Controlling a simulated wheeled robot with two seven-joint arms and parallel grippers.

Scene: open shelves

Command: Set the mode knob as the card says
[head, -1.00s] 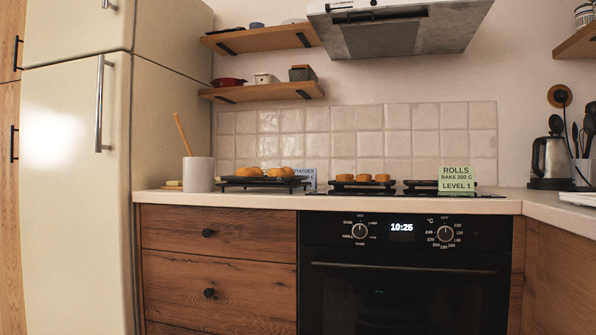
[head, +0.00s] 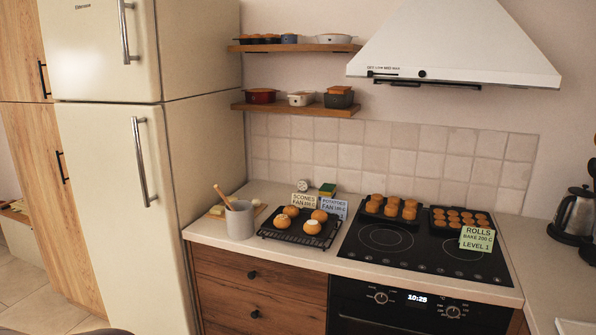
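The oven (head: 408,325) has a mode knob (head: 381,298) left of its lit clock, which reads 10:25. The labels around the mode knob and its pointer are too small to read surely. A temperature knob (head: 453,311) sits right of the clock. A green card (head: 478,239) on the hob reads ROLLS, BAKE 200 C, LEVEL 1. A cream card (head: 303,200) is headed SCONES with FAN, and a blue card (head: 333,207) is headed POTATOES with FAN; their numbers are hard to read. Neither gripper is in view.
Two trays of baked goods (head: 393,207) (head: 461,218) stand at the back of the hob. A black rack with round buns (head: 303,227) and a grey crock (head: 240,220) stand left. A kettle (head: 574,213) is at right, the hood (head: 455,45) above, the fridge (head: 110,150) left.

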